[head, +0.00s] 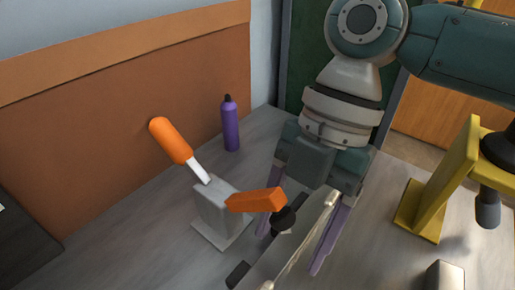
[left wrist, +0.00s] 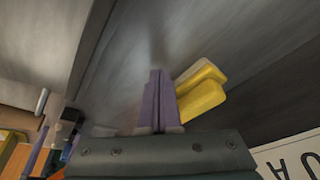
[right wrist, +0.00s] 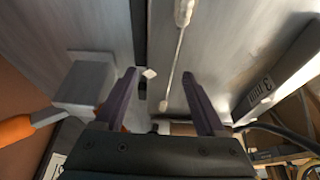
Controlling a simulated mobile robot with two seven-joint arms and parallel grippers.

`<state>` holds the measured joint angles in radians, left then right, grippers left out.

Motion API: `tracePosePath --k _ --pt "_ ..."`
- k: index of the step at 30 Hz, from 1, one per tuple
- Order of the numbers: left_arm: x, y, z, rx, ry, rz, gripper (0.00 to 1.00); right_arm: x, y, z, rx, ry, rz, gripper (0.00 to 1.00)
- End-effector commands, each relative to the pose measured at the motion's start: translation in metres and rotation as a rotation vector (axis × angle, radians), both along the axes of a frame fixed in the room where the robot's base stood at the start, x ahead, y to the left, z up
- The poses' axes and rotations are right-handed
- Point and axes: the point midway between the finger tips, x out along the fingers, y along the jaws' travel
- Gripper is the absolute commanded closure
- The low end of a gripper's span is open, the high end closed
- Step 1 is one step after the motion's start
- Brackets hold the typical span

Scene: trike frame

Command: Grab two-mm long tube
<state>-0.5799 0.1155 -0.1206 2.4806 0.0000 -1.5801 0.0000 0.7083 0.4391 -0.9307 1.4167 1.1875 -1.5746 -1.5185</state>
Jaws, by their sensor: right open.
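A long, thin, pale rod (head: 303,237) with thicker ends runs along a grey surface in the head view. It may be the tube; I read no two-mm label. It also shows in the right wrist view (right wrist: 174,62), between the fingers in the picture. My right gripper (head: 296,222) is open above the grey surface, purple fingers spread and empty. The rod passes close to its right finger; I cannot tell whether they touch. My left gripper (left wrist: 158,100) shows only in the left wrist view, its purple fingers together, with nothing visible between them.
A grey block (head: 213,207) holds orange-handled tools (head: 170,140). A purple bottle (head: 230,125) stands behind. A yellow stand (head: 440,190) is at right. A grey edge (right wrist: 275,80) bears a "3 mm" label. A yellow object (left wrist: 201,92) lies beside my left fingers.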

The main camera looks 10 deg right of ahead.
Motion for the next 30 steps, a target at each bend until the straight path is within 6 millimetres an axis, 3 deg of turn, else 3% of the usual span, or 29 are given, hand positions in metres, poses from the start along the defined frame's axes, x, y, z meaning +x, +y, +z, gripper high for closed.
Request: tracePosePath --k 4,23,30 --pt "-0.0001 0.0013 0.0001 0.005 0.0 -0.003 1.0 0.0001 0.0001 0.0005 0.0 0.0 0.0 0.3" --pt "-0.0003 0.0024 0.0 0.009 0.001 -0.004 1.0 0.0003 0.0001 0.0009 0.001 -0.001 0.0 1.0" --pt "-0.0003 0.0012 0.0 0.004 0.001 -0.001 1.0 0.0004 0.0 0.001 0.001 -0.001 0.0 1.0"
